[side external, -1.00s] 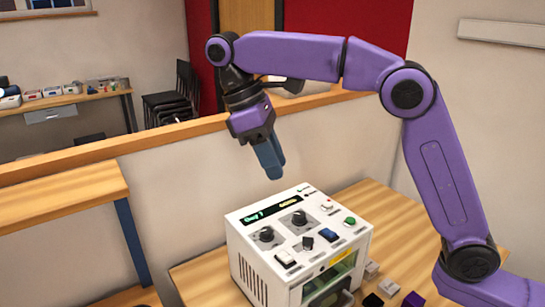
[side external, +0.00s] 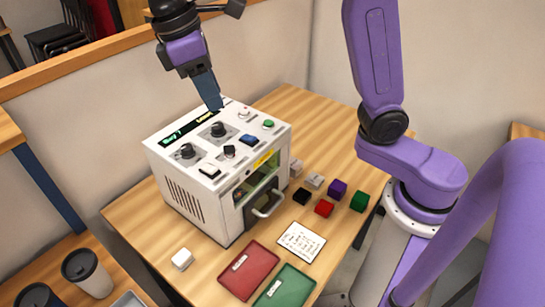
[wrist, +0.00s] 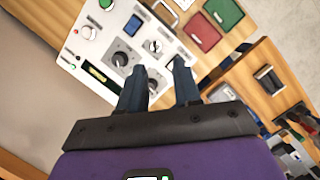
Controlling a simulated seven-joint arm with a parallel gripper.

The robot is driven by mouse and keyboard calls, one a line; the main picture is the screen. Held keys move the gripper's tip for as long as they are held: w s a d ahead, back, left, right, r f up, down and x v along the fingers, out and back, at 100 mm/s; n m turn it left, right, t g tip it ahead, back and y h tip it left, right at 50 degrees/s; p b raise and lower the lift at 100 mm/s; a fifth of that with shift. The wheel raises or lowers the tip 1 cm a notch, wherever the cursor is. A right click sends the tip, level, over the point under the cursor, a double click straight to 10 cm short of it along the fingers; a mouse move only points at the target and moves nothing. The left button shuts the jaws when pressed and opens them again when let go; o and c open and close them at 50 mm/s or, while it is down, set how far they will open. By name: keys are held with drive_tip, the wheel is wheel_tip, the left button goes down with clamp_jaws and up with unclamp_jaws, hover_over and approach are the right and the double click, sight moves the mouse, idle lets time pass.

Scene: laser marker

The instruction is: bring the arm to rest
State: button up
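My gripper (side external: 216,104) hangs over the back part of the white laser marker (side external: 170,195), fingers pointing down, in the side view. From there the fingers overlap and seem just above the panel; I cannot tell the exact gap. In the wrist view my gripper (wrist: 159,66) has its two blue fingers apart, with nothing between them. The marker's panel (wrist: 105,45) shows beyond the fingertips, with knobs, buttons and a lit display (wrist: 100,76). The marker's front has a door handle (side external: 268,206) below a greenish opening; I cannot tell whether the door is fully shut.
Several small blocks, including red (side external: 323,208), purple (side external: 337,189) and green (side external: 359,201), lie right of the marker. A printed card (side external: 301,242), red tray (side external: 248,272) and green tray (side external: 286,288) lie in front. A white block (side external: 182,259) sits front left. Cups (side external: 88,272) stand lower left.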

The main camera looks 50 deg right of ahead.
drive_tip(key=s+d+f+n+t+y, duration=0.1)
drive_tip(key=s+d+f, duration=0.5)
drive_tip(key=s, duration=0.4)
drive_tip(key=s+d+f+n+t+y, duration=0.1)
drive_tip(key=s+d+f+y, duration=0.1)
drive_tip(key=s+d+f, duration=0.4)
drive_tip(key=s+d, duration=0.2)
drive_tip(key=s, duration=0.2)
drive_tip(key=shift+s+d, duration=0.2)
drive_tip(key=shift+s, duration=0.2)
